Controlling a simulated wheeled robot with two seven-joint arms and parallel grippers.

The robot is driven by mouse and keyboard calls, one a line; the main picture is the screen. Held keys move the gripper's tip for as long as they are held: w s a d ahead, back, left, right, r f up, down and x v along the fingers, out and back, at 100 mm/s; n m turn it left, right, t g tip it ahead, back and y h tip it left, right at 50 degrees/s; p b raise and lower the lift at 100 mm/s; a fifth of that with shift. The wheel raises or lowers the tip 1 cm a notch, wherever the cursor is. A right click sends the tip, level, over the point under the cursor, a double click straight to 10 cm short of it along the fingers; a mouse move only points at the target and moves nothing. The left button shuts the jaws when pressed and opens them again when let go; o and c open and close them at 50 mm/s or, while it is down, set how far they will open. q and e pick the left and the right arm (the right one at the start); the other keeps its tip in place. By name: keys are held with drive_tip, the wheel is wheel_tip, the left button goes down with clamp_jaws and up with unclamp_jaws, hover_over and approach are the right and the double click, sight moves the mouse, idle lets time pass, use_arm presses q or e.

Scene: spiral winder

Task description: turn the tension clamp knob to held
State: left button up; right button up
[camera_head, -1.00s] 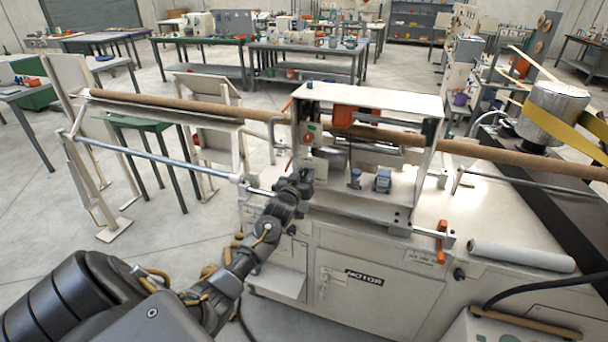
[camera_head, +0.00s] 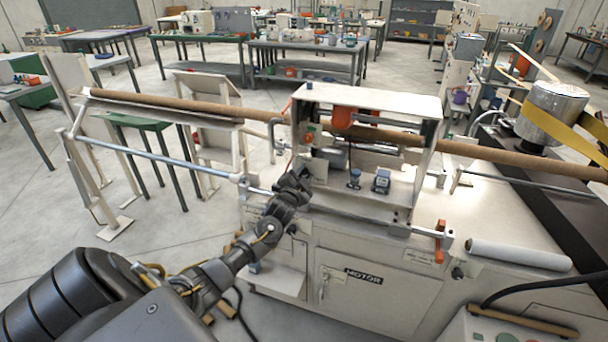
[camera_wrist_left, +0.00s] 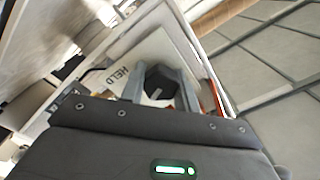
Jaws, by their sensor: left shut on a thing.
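The tension clamp knob (camera_wrist_left: 160,75) is a dark, many-sided knob on a pale plate, with a small light mark on its face. The word HELD (camera_wrist_left: 117,77) is printed on the plate, left of the knob in the left wrist view. My left gripper (camera_wrist_left: 160,92) has one finger on each side of the knob and is shut on it. In the head view my left gripper (camera_head: 301,173) is at the left front of the white winder housing (camera_head: 365,97), and its wrist hides the knob. My right gripper is not in view.
A long brown tube (camera_head: 480,152) runs through the housing. A steel rail (camera_head: 150,157) extends left of my left arm. An orange handle (camera_head: 439,240) and a white roll (camera_head: 520,255) are on the machine's front right. Open floor lies at the left.

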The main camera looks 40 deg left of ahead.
use_arm(q)
drive_tip(key=m+p, duration=0.1)
drive_tip(key=m, duration=0.5)
drive_tip(key=shift+m, duration=2.2)
drive_tip(key=o, duration=1)
drive_tip(key=shift+f, duration=0.1)
drive_tip(key=shift+s+d, duration=0.1)
drive_tip(key=shift+s, duration=0.15)
drive_tip(key=b+v, duration=0.1)
drive_tip(key=v, duration=0.9)
drive_tip(key=shift+d+b, duration=0.1)
drive_tip(key=shift+b, duration=0.25)
